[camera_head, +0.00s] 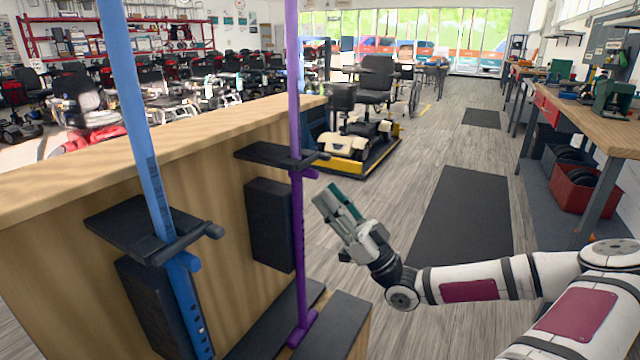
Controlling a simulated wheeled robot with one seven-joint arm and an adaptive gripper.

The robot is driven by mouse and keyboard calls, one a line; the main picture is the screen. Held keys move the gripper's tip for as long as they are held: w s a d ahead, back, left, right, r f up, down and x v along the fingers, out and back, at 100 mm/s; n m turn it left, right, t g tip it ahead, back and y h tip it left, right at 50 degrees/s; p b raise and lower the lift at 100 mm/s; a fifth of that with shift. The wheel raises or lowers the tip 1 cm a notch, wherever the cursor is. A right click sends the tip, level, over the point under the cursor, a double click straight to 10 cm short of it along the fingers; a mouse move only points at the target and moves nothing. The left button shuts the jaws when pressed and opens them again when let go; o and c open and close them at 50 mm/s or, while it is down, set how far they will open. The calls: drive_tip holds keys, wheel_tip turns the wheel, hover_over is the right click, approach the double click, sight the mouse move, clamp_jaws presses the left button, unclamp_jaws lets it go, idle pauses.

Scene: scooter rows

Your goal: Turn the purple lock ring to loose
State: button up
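A purple pole (296,95) stands upright at the wooden counter's end, passing through a black bracket (276,155) with a short arm pointing right. Just under the bracket, a purple lock ring (299,174) sits around the pole, with a small tab pointing right. Whether the ring is loose or tight cannot be told. My gripper (333,194) is to the right of the pole and a little below the ring, apart from both in the picture. Its grey and teal fingers point up and left. They look close together, but the gap between them is not clear. I see nothing held.
A blue pole (146,130) with a similar bracket and blue ring (182,264) stands at the left. Black boxes (270,225) are fixed to the counter (60,190). A scooter (370,110) stands behind. A workbench (600,125) lines the right; the floor between is open.

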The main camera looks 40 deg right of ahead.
sight(304, 172)
drive_tip(key=shift+x, duration=2.2)
clamp_jaws()
